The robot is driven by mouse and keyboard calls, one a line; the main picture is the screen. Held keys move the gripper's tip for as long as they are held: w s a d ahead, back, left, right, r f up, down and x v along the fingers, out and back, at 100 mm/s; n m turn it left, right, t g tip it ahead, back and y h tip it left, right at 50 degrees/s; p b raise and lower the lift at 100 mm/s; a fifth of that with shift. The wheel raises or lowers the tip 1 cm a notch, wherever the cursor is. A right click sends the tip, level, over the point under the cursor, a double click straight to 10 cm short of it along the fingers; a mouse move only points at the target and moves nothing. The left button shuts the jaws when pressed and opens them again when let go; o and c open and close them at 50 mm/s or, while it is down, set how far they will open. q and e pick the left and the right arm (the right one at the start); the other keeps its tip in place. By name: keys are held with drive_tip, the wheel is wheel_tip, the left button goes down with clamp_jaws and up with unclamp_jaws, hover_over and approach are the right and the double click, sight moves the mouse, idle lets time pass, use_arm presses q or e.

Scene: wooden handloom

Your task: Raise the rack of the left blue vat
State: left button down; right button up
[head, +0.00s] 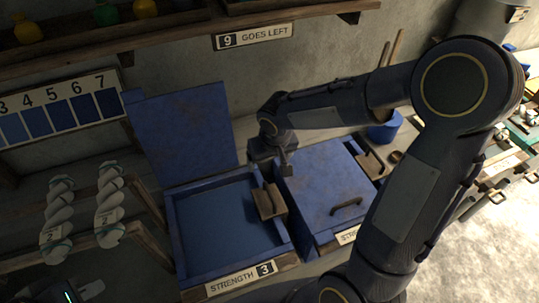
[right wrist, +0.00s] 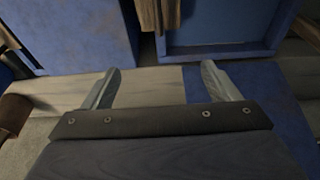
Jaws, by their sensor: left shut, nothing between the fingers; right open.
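The left blue vat (head: 177,237) stands with its lid (head: 183,130) raised at the back. Dark blue liquid shows inside, and its front label reads "STRENGTH 3". A wooden rack piece with a dark handle (head: 268,203) sits at the vat's right edge; the rest of the rack is not visible. The wooden piece also shows at the top of the right wrist view (right wrist: 160,14). My right gripper (head: 287,170) is open and empty, above the back of the gap between the vats, apart from the handle. It also shows in the right wrist view (right wrist: 163,80). My left gripper (head: 90,291) is shut and empty at the bottom left.
A second blue vat with its lid (head: 325,190) closed stands close on the right, with its own wooden piece (head: 371,165). White yarn skeins (head: 108,205) hang on wooden rails at the left. A shelf (head: 180,32) runs above. My right arm covers much of the right side.

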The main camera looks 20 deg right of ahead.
sight(270, 192)
drive_tip(key=s+b+x, duration=0.1)
drive_tip(key=b+x, duration=0.4)
drive_tip(key=s+b+x, duration=0.1)
drive_tip(key=b+x, duration=0.4)
drive_tip(key=s+f+b+x, duration=0.1)
drive_tip(key=s+b+x, duration=0.1)
drive_tip(key=b+x, duration=0.3)
drive_tip(key=shift+w+a+f, duration=0.15)
drive_tip(key=shift+w+f, duration=0.05)
drive_tip(key=shift+f, duration=0.3)
clamp_jaws()
drive_tip(key=w+p+v, duration=0.2)
drive_tip(key=p+v, duration=0.4)
drive_tip(key=v, duration=0.3)
drive_tip(key=w+r+p+v, duration=0.1)
drive_tip(key=w+p+v, duration=0.1)
drive_tip(key=p+v, duration=0.5)
drive_tip(key=shift+w+v, duration=0.25)
drive_tip(key=shift+v, duration=0.7)
drive_tip(key=c, duration=1.1)
unclamp_jaws()
drive_tip(key=shift+s+r, duration=0.1)
drive_tip(key=o, duration=1.3)
